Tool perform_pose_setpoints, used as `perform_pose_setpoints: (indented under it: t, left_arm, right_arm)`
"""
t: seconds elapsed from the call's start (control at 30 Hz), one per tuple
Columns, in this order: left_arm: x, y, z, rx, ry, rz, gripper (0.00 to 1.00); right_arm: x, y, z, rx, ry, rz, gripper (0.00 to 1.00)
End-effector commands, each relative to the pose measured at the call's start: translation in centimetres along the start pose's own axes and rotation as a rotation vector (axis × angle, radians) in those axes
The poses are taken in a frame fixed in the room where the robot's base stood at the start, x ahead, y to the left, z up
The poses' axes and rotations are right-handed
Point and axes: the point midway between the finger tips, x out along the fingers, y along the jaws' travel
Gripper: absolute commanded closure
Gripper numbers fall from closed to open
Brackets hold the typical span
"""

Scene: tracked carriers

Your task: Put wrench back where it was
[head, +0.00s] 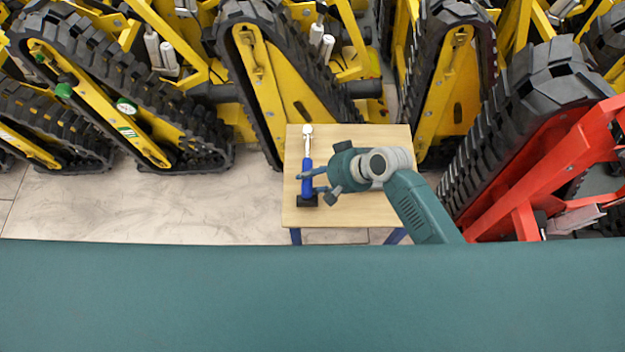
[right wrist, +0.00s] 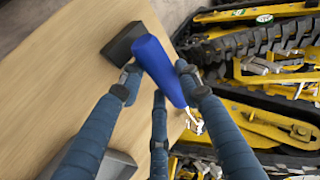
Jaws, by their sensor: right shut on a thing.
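The wrench (head: 307,158) has a blue handle and a silver shaft and head. In the head view its head points toward the far edge of the small wooden table (head: 345,218). My right gripper (head: 312,181) is shut on the blue handle. In the right wrist view the handle (right wrist: 160,68) lies between the fingers (right wrist: 160,82), with the silver end pointing away to the lower right. A black block (head: 308,201) is at the near end of the handle; it also shows in the right wrist view (right wrist: 122,43). I cannot tell whether wrench and block touch. My left gripper is out of view.
Yellow tracked carriers (head: 270,95) stand close behind the table. A red tracked carrier (head: 545,150) stands to its right. The right part of the tabletop is clear under my arm. Pale floor (head: 130,205) lies open to the left.

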Motion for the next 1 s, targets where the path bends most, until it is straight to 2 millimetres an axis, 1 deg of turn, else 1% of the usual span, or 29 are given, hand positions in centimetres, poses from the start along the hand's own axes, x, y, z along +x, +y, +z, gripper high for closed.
perform_pose_setpoints:
  t: [0.03, 0.1, 0.4, 0.57, 0.6, 0.63, 1.0]
  left_arm:
    - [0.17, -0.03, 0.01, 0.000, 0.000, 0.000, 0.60]
    - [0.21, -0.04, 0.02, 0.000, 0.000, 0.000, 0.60]
    - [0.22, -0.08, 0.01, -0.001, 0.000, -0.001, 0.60]
    - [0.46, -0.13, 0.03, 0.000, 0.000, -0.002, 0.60]
    - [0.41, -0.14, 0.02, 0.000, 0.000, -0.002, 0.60]
    - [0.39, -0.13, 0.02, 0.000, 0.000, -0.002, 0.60]
    - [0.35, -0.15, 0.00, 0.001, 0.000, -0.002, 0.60]
  right_arm:
    - [0.58, 0.32, 0.07, 0.001, 0.002, -0.003, 1.00]
    - [0.98, 0.59, 0.16, 0.000, 0.002, -0.004, 1.00]
    - [1.14, 0.74, 0.26, -0.001, 0.001, -0.003, 1.00]
    - [1.55, 1.05, 0.40, -0.001, 0.000, -0.003, 1.00]
    - [1.55, 1.14, 0.51, 0.000, -0.002, 0.000, 0.61]
    - [1.54, 1.15, 0.53, 0.000, -0.003, 0.000, 0.59]
    - [1.47, 1.11, 0.50, 0.000, -0.003, 0.000, 0.59]
